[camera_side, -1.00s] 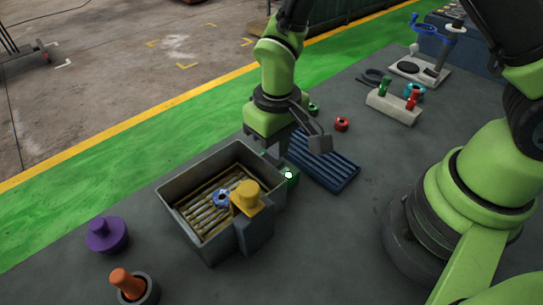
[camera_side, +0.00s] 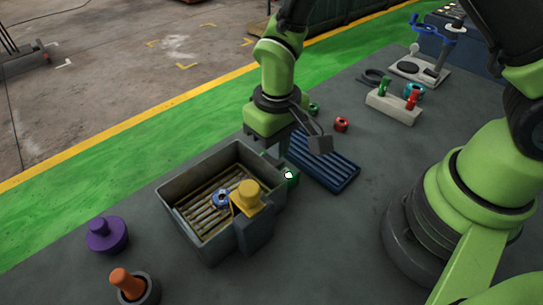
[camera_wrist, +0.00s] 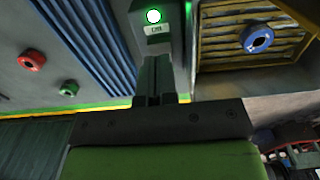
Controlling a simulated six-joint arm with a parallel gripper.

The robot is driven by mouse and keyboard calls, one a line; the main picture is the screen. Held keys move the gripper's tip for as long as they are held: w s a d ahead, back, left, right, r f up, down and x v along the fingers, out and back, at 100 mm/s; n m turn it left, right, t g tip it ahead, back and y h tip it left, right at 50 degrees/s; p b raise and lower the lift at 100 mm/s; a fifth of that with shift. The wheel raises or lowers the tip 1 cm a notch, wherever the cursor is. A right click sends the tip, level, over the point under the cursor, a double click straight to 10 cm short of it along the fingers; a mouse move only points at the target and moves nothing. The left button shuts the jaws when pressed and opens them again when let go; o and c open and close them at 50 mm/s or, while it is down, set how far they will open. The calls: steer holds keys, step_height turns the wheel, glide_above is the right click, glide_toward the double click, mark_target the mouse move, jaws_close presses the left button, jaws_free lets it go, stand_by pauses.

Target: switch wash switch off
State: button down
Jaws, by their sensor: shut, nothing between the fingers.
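In the side view my gripper (camera_side: 276,156) is just behind the switch, at the tub's back right corner. I cannot tell whether the tips touch the switch.
A ribbed blue tray (camera_side: 325,165) lies right of the switch. A red ring (camera_side: 341,125) and green ring (camera_side: 314,109) are behind it.

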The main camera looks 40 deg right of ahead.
steer(key=shift+f, duration=1.2)
stand_by(0.4)
steer(key=shift+r, duration=3.5)
steer(key=shift+d+r, duration=0.1)
steer(key=shift+r, duration=0.2)
step_height(320, 180, up, 7)
steer(key=m+t, duration=0.1)
steer(key=t, duration=0.1)
glide_above(276, 163)
steer(key=s+d, duration=0.1)
steer(key=d, duration=0.2)
steer(key=s+d+r+m+t+y, duration=0.1)
steer(key=s+d+r+t, duration=0.1)
steer(key=s+r, duration=0.4)
steer(key=s+d+r+m+t+y, duration=0.1)
steer(key=s+d+r+m+t, duration=0.1)
steer(key=s+r, duration=0.3)
steer(key=shift+s+d+r+t, duration=0.25)
steer(key=shift+s+r+t, duration=0.15)
steer(key=shift+s+t, duration=0.35)
